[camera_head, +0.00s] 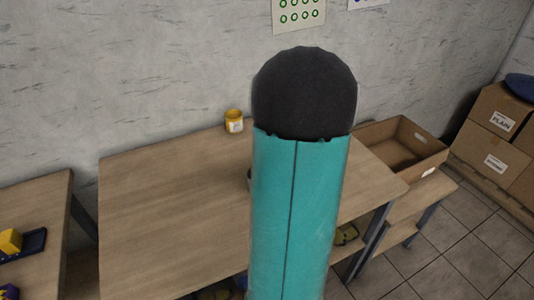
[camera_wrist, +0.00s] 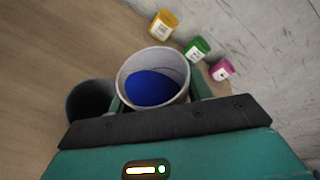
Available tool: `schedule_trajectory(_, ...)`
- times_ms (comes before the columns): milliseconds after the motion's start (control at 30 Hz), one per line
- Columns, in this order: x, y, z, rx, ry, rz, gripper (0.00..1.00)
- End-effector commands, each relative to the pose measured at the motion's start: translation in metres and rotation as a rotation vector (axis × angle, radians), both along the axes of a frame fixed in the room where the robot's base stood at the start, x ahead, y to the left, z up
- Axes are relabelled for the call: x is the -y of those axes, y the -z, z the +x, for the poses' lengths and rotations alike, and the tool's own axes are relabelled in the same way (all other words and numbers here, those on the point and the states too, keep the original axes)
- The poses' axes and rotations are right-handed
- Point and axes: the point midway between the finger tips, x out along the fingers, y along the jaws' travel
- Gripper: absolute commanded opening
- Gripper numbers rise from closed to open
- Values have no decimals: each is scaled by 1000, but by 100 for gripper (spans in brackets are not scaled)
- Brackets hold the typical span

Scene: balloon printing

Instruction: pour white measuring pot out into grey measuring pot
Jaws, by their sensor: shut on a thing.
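The white measuring pot (camera_wrist: 127,72) holds blue contents (camera_wrist: 152,88) and is between the fingers of my gripper (camera_wrist: 155,98) in the wrist view. My gripper is shut on it. The grey measuring pot (camera_wrist: 84,107) is just left of the white pot, lower in the view, its near part hidden by my gripper. It looks dark inside; I cannot tell if anything is in it. In the head view my arm hides the white pot and my gripper. Only a sliver of a grey rim (camera_head: 249,180) shows beside the arm.
A yellow jar (camera_head: 234,121) stands at the back of the wooden table (camera_head: 170,200). The wrist view also shows a green jar (camera_wrist: 197,49) and a pink jar (camera_wrist: 222,70) along the wall. A cardboard box (camera_head: 402,150) is to the right. The table's left side is clear.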

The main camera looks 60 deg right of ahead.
Motion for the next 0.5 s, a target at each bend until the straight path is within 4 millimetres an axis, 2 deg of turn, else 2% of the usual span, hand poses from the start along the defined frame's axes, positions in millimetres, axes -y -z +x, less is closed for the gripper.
schedule_trajectory(500,1,0,0,-15,1,-68,26)
